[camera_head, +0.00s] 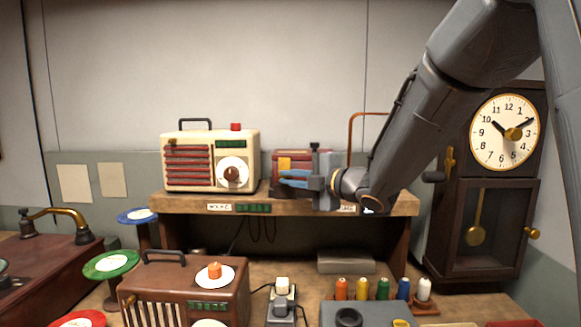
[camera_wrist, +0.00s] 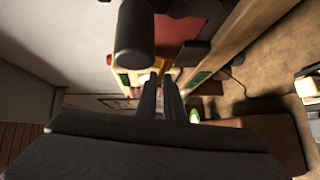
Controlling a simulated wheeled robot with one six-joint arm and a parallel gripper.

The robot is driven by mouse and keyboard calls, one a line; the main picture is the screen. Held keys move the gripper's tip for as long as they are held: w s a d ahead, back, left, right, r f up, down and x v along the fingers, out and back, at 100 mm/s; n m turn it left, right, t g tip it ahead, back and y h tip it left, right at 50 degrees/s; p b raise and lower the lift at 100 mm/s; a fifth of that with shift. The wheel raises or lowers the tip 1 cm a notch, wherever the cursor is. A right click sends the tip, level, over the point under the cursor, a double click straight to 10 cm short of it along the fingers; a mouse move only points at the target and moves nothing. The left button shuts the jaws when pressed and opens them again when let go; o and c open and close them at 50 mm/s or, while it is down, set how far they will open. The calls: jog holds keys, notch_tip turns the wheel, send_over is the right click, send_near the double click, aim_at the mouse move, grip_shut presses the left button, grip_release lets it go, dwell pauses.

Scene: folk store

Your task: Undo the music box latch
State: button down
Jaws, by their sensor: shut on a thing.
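A red box, apparently the music box (camera_head: 300,155), sits on the raised wooden shelf, largely hidden behind my gripper (camera_head: 288,180). A yellow piece shows on its left front in the head view. In the wrist view, the dark red box (camera_wrist: 180,28) is at the top, partly covered by a dark cylinder. My gripper's two fingers (camera_wrist: 160,82) are close together there, shut on a small yellow piece at their tips, apparently the latch (camera_wrist: 160,66). The grip point is small, and I cannot tell the latch's angle.
A cream radio (camera_head: 211,160) stands left of the red box on the shelf (camera_head: 385,205). A tall clock (camera_head: 504,190) stands close on the right. Below are a brown radio (camera_head: 180,290), coloured thread spools (camera_head: 362,289) and a grey block (camera_head: 345,263).

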notch_tip(320, 180, up, 6)
jog(key=m+g+h+p, duration=0.2)
jog(key=m+g+p, duration=0.3)
jog(key=p, duration=0.7)
jog(key=shift+s+r+g, duration=0.15)
jog(key=shift+s+g, duration=0.05)
jog(key=shift+g, duration=1)
jog(key=c, duration=1.9)
grip_release()
jog(key=b+v, duration=0.2)
jog(key=v, duration=0.5)
jog(key=shift+d+r+b, duration=0.2)
jog(key=shift+r+b, duration=0.1)
